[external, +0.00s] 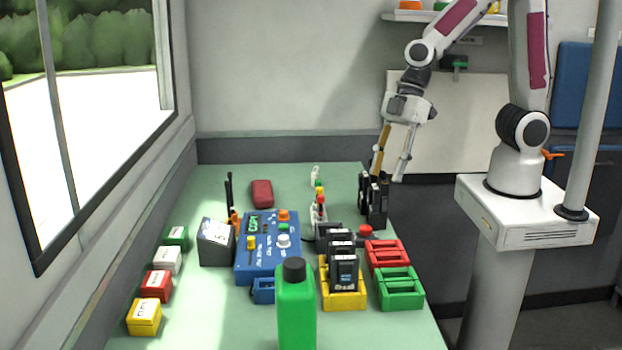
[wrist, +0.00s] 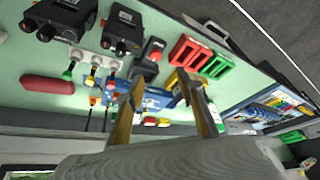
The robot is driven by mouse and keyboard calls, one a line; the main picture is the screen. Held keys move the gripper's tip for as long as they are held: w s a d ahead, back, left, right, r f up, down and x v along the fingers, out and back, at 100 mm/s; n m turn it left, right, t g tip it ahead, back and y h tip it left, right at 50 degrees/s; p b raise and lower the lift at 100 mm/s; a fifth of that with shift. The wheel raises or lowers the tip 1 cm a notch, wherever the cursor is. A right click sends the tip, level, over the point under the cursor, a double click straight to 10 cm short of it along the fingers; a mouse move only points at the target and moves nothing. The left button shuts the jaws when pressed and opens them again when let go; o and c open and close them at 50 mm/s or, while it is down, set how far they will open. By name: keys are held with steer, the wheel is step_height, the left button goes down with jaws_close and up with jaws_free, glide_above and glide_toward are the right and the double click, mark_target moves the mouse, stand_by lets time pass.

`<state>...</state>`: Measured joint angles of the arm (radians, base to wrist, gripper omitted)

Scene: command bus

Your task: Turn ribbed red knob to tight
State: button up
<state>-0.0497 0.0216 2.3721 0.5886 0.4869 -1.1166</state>
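A small red knob (external: 320,192) shows among green and yellow ones on a whitish fitting near the back middle of the table. A larger red round knob (external: 365,230) sits farther forward, on a dark block; a red top on a dark block also shows in the wrist view (wrist: 155,43). Ribs are too small to make out on either, so I cannot tell which is the ribbed one. My gripper (external: 386,178) is at the table's back right, above and beside black upright devices (external: 376,200). Its two fingers are apart with nothing between them in the wrist view (wrist: 160,84).
A blue control box (external: 268,262) with several coloured knobs stands mid-table. Yellow (external: 343,303), red (external: 387,253) and green (external: 400,288) trays lie at the right. A green bottle (external: 296,312) stands in front. Small coloured boxes line the left edge. A dark red case (external: 262,193) lies behind.

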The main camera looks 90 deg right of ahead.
steer(key=n, duration=0.1)
glide_toward(366, 227)
steer(key=shift+w, duration=0.2)
steer(key=shift+a+f, duration=0.1)
steer(key=shift+f, duration=0.05)
steer(key=shift+x, duration=3.75)
steer(key=shift+f, duration=0.1)
jaws_close()
